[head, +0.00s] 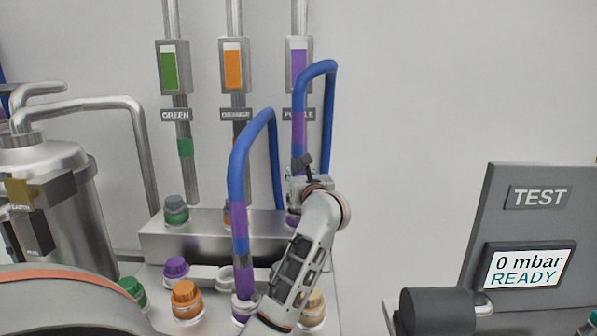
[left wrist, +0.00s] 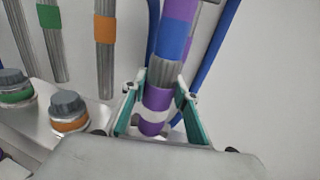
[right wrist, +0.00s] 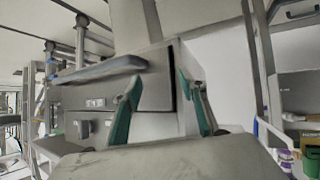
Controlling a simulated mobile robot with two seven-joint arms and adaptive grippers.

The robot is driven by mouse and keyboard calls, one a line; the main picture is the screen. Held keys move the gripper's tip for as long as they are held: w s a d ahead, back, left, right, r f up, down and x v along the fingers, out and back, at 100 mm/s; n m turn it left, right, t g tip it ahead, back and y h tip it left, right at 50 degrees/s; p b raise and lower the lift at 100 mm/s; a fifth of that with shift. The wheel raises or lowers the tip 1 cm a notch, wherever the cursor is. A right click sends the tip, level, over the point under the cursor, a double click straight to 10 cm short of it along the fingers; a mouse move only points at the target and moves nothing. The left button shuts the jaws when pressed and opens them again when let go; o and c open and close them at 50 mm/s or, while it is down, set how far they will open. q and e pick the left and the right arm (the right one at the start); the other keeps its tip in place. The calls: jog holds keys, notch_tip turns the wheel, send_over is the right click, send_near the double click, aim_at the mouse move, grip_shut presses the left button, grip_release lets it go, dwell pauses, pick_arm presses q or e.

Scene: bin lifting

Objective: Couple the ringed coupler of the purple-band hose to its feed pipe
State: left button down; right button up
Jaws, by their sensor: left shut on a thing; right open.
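My left gripper (head: 303,178) is shut on the ringed coupler (left wrist: 154,112) of a purple-band hose (head: 298,132). The coupler is purple with a white ring, and its grey sleeve and the blue hose rise above the teal fingers. In the head view the gripper is at the purple feed pipe (head: 299,20), marked PURPLE, close above the steel manifold. The coupler's lower end is hidden, so I cannot tell whether it touches the port. A second purple-band hose (head: 238,215) stands in front, left of my arm. My right gripper (right wrist: 160,85) is open and empty.
Green (head: 175,208) and orange (left wrist: 69,112) ports with grey caps sit on the manifold (head: 160,240). Purple (head: 176,268), green (head: 132,290), orange (head: 187,299) and tan (head: 313,307) fittings stand in front. A TEST panel (head: 525,225) reads 0 mbar READY. A grey cabinet (right wrist: 150,100) faces my right gripper.

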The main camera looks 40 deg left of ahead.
pick_arm(q)
jog(key=shift+f, duration=0.3)
dwell(0.4)
jog(key=shift+f+b, duration=0.6)
dwell(0.5)
jog(key=shift+f, duration=0.15)
dwell(0.4)
jog(key=c, duration=1)
grip_release()
